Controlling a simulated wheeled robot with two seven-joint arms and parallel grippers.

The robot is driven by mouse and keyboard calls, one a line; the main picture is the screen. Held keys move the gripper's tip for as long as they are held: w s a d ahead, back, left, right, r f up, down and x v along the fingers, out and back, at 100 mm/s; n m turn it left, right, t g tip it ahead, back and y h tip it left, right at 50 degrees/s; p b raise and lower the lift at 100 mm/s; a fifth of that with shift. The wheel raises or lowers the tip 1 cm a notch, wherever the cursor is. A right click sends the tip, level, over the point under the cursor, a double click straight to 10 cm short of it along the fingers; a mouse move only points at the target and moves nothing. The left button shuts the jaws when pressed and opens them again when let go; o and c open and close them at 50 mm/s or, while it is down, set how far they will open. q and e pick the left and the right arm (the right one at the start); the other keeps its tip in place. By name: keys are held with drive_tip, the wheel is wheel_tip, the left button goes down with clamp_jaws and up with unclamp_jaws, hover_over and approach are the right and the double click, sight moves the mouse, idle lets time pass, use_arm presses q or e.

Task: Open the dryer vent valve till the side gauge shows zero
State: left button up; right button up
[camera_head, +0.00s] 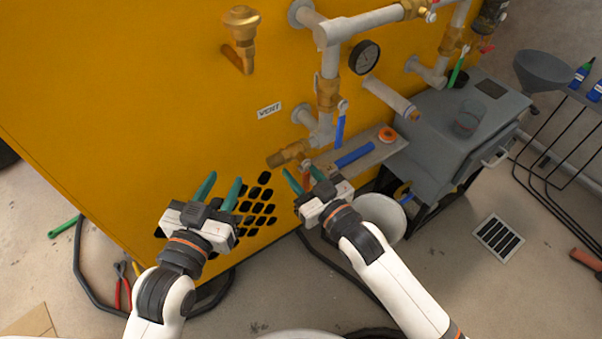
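A white VENT label (269,110) is on the yellow cabinet. Below it, a brass valve (290,153) points out to the left from the grey pipework, with a short orange-red piece (306,174) hanging under it. A round dark-faced gauge (364,58) sits beside the upper pipe; its needle is too small to read. My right gripper (305,178) is open just below the brass valve, its green fingers on either side of the orange-red piece; I cannot tell whether they touch it. My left gripper (220,187) is open and empty before the black grille.
A blue lever (341,130) hangs from the vertical pipe. A shelf (330,160) at right holds a blue tool (354,155) and orange tape (387,135). A grey workbench (450,125) and white bucket (384,214) stand right. Hoses and pliers (122,285) lie on the floor.

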clamp_jaws()
idle(0.3)
drive_tip(key=shift+s+a+r+m+p, duration=0.2)
drive_tip(key=shift+m+p, duration=0.4)
drive_tip(key=shift+p, duration=0.4)
use_arm(q)
drive_tip(key=s+a+f+g+y+p, duration=0.1)
drive_tip(key=s+a+f+g+p, duration=0.1)
drive_tip(key=s+f+g, duration=0.4)
drive_tip(key=s+a+f+g+y+p, duration=0.2)
drive_tip(key=s+a+f+g+p, duration=0.1)
drive_tip(key=s+f+g, duration=0.4)
drive_tip(key=shift+s+a+f+n+y+p, duration=0.25)
drive_tip(key=shift+a+f+n+y+p, duration=0.1)
drive_tip(key=shift+f+p, duration=0.3)
use_arm(e)
drive_tip(key=shift+s+a+r+m, duration=0.1)
drive_tip(key=shift+s+a+m, duration=0.2)
drive_tip(key=shift+m, duration=0.7)
drive_tip(key=shift+s+a+r+m, duration=0.15)
drive_tip(key=shift+a+m, duration=0.2)
drive_tip(key=shift+m, duration=0.65)
drive_tip(key=shift+s+a+r+m, duration=0.1)
drive_tip(key=shift+s+a+m, duration=0.2)
drive_tip(key=shift+m, duration=0.7)
